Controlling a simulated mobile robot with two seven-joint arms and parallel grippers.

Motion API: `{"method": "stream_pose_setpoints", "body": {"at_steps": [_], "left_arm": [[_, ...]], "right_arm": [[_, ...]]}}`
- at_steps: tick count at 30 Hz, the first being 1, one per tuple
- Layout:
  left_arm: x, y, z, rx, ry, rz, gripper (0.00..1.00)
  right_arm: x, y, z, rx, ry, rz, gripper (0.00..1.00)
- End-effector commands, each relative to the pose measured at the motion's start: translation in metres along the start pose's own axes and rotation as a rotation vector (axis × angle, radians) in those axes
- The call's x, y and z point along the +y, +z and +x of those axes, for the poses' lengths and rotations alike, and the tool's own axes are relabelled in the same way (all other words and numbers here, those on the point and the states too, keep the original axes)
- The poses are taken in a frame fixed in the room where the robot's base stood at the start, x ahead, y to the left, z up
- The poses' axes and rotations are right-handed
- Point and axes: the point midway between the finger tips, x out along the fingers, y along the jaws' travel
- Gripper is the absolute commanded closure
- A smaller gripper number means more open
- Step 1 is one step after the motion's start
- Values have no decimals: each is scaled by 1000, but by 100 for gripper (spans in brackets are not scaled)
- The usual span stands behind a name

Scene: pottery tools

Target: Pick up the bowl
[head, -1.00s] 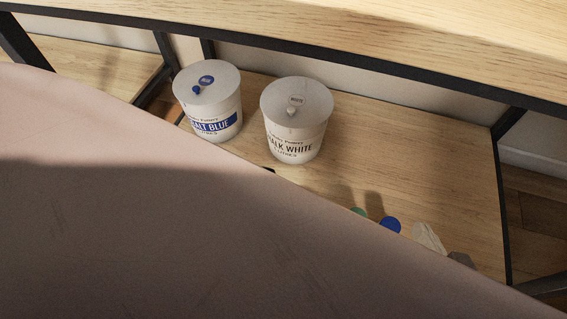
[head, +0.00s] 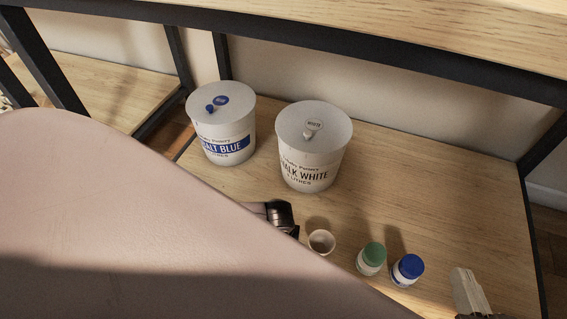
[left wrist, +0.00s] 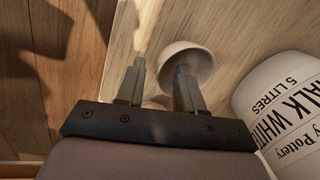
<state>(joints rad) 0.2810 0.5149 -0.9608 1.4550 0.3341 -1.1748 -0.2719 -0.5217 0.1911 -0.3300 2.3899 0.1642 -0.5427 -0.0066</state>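In the left wrist view a small white bowl (left wrist: 190,52) lies just beyond my left gripper (left wrist: 160,68). The gripper is open and empty. Its right fingertip overlaps the bowl in the picture; its left fingertip is outside the bowl's left edge. Contact cannot be told. In the head view a small white round vessel (head: 321,242) stands on the lower shelf and looks like the bowl. A dark, shiny part (head: 280,215) shows left of it, partly behind my pale arm link; it may be a gripper, but no fingers show.
White tubs of cobalt blue (head: 221,125) and chalk white (head: 314,150) stand behind. A green-capped jar (head: 371,258) and a blue-capped jar (head: 407,270) stand to the right. Beyond them is a pale block-like item (head: 469,293).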

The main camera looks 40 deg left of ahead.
Motion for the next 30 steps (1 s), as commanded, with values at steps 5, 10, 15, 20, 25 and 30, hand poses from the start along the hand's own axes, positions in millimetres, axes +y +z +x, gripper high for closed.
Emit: {"method": "stream_pose_setpoints", "body": {"at_steps": [5, 10, 15, 20, 25, 30], "left_arm": [[0, 0, 3, 1, 0, 0, 63], [0, 0, 3, 1, 0, 0, 76], [0, 0, 3, 1, 0, 0, 100], [0, 0, 3, 1, -1, 0, 100], [-1, 0, 0, 1, -1, 0, 100], [-4, -1, -12, 2, -1, 0, 100]], "right_arm": [[1, -1, -1, 9, 6, -13, 100], [1, -1, -1, 8, 6, -13, 100], [1, -1, -1, 8, 6, -13, 100], [1, -1, -1, 7, 5, -13, 100], [0, -2, -2, 6, 4, -10, 100], [-3, -4, -2, -11, -10, 14, 100]]}}
